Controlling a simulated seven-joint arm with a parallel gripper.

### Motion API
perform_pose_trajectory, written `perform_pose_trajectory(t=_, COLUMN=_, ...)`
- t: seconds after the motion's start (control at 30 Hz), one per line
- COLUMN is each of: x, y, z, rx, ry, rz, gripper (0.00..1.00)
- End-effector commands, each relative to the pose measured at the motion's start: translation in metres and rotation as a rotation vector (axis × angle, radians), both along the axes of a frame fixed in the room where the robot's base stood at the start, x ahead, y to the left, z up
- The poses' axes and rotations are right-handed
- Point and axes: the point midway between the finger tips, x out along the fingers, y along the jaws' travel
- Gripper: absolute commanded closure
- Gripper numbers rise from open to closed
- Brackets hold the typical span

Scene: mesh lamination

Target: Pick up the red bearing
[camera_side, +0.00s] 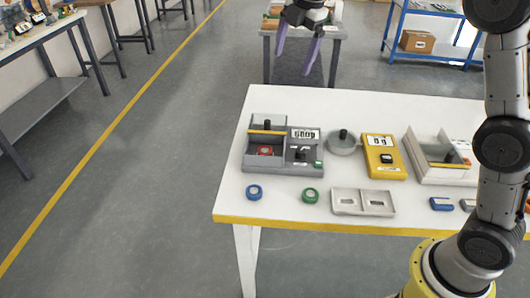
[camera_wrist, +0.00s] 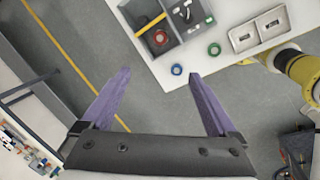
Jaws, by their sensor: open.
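The red bearing (camera_side: 265,151) is a small red ring lying in the front left compartment of a grey box (camera_side: 262,168) on the white table. In the wrist view the red bearing (camera_wrist: 161,38) shows inside the same grey box (camera_wrist: 184,38), near the top. My gripper (camera_side: 308,58) is high up at the top of the side view, above and apart from the box. Its two purple fingers are spread with nothing between them; in the wrist view my gripper (camera_wrist: 158,78) is also open and empty.
A blue ring (camera_side: 254,192) and a green ring (camera_side: 310,195) lie in front of the box. A grey two-pocket tray (camera_side: 347,210), a yellow device (camera_side: 382,160) and a round grey dish (camera_side: 343,148) stand to the right. A yellow bar (camera_side: 266,132) crosses the box behind the red bearing.

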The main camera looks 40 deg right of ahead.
Motion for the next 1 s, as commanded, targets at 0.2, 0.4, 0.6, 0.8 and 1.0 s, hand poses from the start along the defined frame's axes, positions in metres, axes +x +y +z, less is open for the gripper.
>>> perform_pose_trajectory(t=0.2, x=0.064, y=0.007, z=-0.079, rx=-0.017, ry=0.105, rz=0.078, gripper=0.06)
perform_pose_trajectory(t=0.4, x=0.088, y=0.011, z=-0.149, rx=-0.017, ry=0.195, rz=0.082, gripper=0.06)
perform_pose_trajectory(t=0.6, x=0.086, y=0.012, z=-0.184, rx=-0.017, ry=0.248, rz=0.083, gripper=0.06)
perform_pose_trajectory(t=0.8, x=0.085, y=0.012, z=-0.218, rx=-0.017, ry=0.254, rz=0.083, gripper=0.06)
perform_pose_trajectory(t=1.0, x=0.085, y=0.012, z=-0.251, rx=-0.017, ry=0.25, rz=0.082, gripper=0.06)
